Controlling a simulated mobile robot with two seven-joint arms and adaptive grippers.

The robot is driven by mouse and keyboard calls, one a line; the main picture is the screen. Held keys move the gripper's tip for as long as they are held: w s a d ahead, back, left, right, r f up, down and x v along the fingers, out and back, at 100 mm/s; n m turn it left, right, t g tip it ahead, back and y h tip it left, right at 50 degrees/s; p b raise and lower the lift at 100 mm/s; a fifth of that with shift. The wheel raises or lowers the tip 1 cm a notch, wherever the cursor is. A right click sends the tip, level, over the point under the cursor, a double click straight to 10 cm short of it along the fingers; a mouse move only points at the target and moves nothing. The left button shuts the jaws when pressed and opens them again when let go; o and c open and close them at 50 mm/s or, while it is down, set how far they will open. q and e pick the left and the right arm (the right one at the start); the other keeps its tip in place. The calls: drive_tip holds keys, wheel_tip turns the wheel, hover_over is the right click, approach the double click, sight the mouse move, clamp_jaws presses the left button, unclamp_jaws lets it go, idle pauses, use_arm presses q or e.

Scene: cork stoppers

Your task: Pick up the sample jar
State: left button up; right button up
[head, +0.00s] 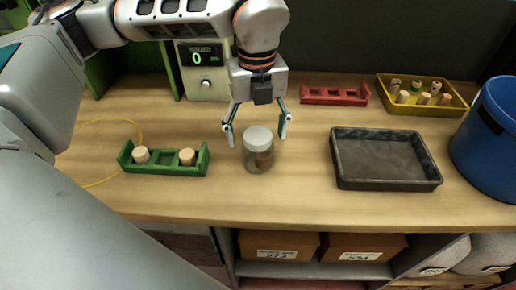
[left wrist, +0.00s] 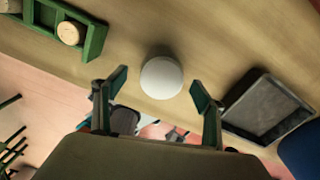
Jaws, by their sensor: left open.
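The sample jar (head: 258,150) stands upright on the wooden bench near its front edge. It has a white lid and a clear body with something brown inside. My left gripper (head: 256,130) is open above the jar, its fingers on either side of the lid and apart from it. In the left wrist view the round white lid (left wrist: 161,78) shows just beyond and between the two open fingertips (left wrist: 157,82). The jar's body is hidden under the lid there. My right gripper is not in view.
A green rack (head: 165,170) with two corks is left of the jar. A dark grey tray (head: 385,185) is to the right, with a blue bin (head: 490,140) beyond. Behind are a red rack (head: 333,101), a yellow tray of corks (head: 450,110) and a device with a green display (head: 202,85).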

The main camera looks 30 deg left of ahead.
use_arm(q)
drive_tip(key=f, duration=0.6)
drive_tip(key=shift+w+f, duration=0.2)
drive_tip(key=shift+f, duration=0.2)
drive_tip(key=c, duration=1.5)
drive_tip(key=shift+r, duration=0.1)
